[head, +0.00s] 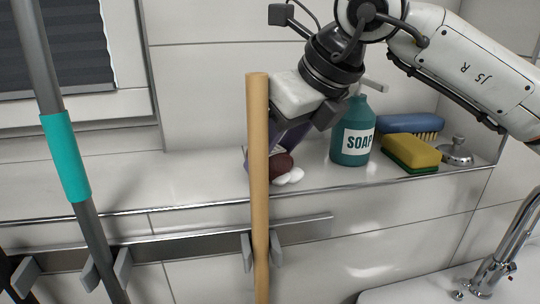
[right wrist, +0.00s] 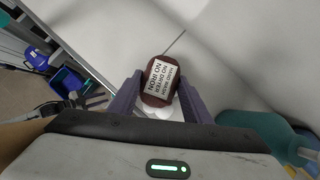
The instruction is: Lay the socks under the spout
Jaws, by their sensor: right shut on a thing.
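The socks (right wrist: 158,82) look like a dark red bundle with a white text label and a white part (right wrist: 168,113) below it. In the head view the dark red part (head: 283,167) and white part (head: 290,177) show low at the ledge, partly hidden by a wooden pole. My right gripper (head: 276,152) points down there, its purple fingers (right wrist: 188,100) shut on the socks from both sides. I cannot tell whether the socks touch the ledge. The spout (head: 513,240) is a chrome tap above the white sink (head: 420,289) at lower right. My left gripper is not in view.
The wooden pole (head: 258,200) stands in front of my right gripper. On the ledge (head: 110,185) right of it are a soap bottle (head: 351,130), a sponge (head: 410,151), a blue brush (head: 412,124) and a metal stopper (head: 457,152). A grey pole with a teal grip (head: 65,157) stands left.

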